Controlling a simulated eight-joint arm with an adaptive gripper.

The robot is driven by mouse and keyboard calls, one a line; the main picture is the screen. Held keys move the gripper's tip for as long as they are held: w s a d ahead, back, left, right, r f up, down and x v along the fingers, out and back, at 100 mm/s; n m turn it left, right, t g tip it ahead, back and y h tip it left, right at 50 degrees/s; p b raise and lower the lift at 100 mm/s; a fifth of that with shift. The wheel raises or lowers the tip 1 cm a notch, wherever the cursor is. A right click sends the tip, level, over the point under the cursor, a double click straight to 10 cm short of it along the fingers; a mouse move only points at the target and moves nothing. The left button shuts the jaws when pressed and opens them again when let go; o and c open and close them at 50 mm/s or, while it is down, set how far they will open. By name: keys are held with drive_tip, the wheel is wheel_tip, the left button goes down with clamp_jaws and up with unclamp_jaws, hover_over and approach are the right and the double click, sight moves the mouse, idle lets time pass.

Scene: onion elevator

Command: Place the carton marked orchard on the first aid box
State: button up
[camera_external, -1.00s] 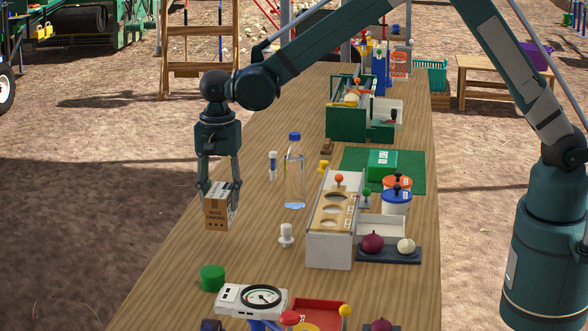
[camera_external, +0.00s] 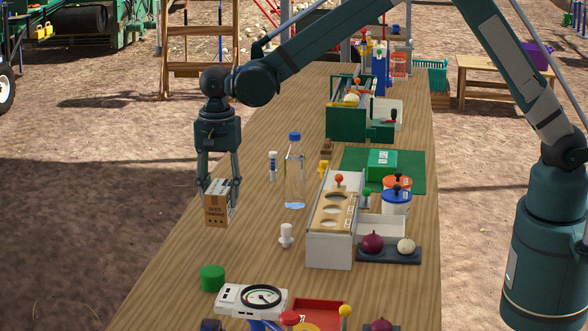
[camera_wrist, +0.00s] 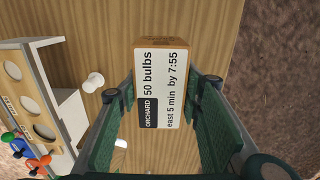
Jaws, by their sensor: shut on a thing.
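The orchard carton (camera_external: 217,208) is a small brown box with dark print on its side. In the wrist view its top carries a white label reading ORCHARD, 50 bulbs (camera_wrist: 161,84). My gripper (camera_external: 218,184) points down at the table's left edge and is shut on the carton, one finger on each side. The carton is upright; whether its base touches the table I cannot tell. The first aid box appears to be the green box with a white mark (camera_external: 382,164), lying on a dark green mat (camera_external: 410,180) right of and beyond my gripper.
A clear bottle with a blue cap (camera_external: 295,172) stands between the carton and the green box. A white sorter with round holes (camera_external: 330,240), a white peg (camera_external: 286,236) and lidded tubs (camera_external: 396,200) stand nearby.

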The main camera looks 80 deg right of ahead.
wheel_tip(320, 180, up, 18)
drive_tip(key=d, duration=0.1)
drive_tip(key=s+d+m+p, duration=0.1)
drive_tip(key=s+d+m, duration=0.35)
drive_tip(key=d, duration=0.95)
drive_tip(key=s+d+m+p, duration=0.1)
drive_tip(key=s+d+p, duration=0.1)
drive_tip(key=s+d, duration=0.8)
drive_tip(key=s+d+m+p, duration=0.1)
drive_tip(key=s+d+m, duration=0.15)
drive_tip(key=d, duration=1.45)
drive_tip(key=s+d+m+p, duration=0.3)
drive_tip(key=s+d+m, duration=0.2)
drive_tip(key=s+d, duration=1.5)
wheel_tip(320, 180, down, 11)
drive_tip(key=s+a, duration=0.1)
drive_tip(key=s, duration=0.1)
drive_tip(key=shift+a+f, duration=0.2)
drive_tip(key=shift+m, duration=0.3)
drive_tip(key=shift+f, duration=2.9)
